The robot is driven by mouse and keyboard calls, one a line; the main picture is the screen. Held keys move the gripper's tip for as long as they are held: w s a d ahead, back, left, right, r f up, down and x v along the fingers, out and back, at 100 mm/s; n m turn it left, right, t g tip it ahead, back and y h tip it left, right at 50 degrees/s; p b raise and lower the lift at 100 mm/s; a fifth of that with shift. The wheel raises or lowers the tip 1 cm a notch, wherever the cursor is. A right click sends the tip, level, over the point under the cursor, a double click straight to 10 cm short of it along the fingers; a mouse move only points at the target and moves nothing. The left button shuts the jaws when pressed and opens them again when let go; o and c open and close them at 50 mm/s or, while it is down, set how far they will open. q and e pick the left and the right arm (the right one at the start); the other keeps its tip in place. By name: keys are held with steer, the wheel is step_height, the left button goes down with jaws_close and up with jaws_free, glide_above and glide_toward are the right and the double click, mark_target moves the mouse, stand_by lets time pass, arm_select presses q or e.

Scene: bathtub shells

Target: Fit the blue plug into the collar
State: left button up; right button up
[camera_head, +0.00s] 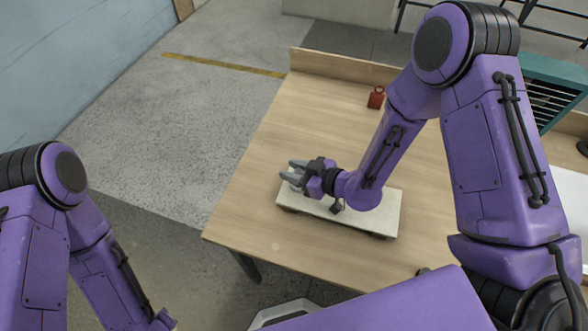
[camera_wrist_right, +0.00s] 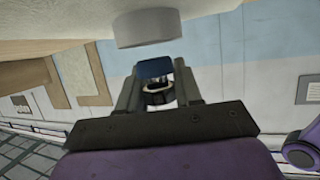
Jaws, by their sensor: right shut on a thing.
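My right gripper (camera_head: 291,172) is over the left end of a pale slab (camera_head: 372,212) on the wooden table. In the right wrist view its fingers (camera_wrist_right: 154,82) are shut on the blue plug (camera_wrist_right: 153,68), held at the fingertips. A grey round collar (camera_wrist_right: 147,29) stands out from a pale surface just beyond the plug in that view. The plug appears outside the collar, slightly off its middle; I cannot tell whether they touch. The collar's opening is not visible. In the head view I cannot make out the plug or the collar. My left arm is at the left, its gripper out of frame.
The wooden table (camera_head: 262,215) has free room left of and behind the slab. A small red weight (camera_head: 376,98) stands towards the back. A raised ledge (camera_head: 340,66) runs along the table's far edge. A teal slatted unit (camera_head: 548,85) is at the right.

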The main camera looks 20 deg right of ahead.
steer(key=shift+f+b, duration=0.3)
steer(key=shift+s+f, duration=0.1)
steer(key=shift+s, duration=0.15)
stand_by(0.4)
steer(key=shift+s+a+f+b, duration=0.1)
steer(key=shift+f+b, duration=0.15)
steer(key=shift+b, duration=0.05)
stand_by(1.5)
steer(key=shift+w+r, duration=0.1)
steer(key=shift+w, duration=0.1)
stand_by(1.2)
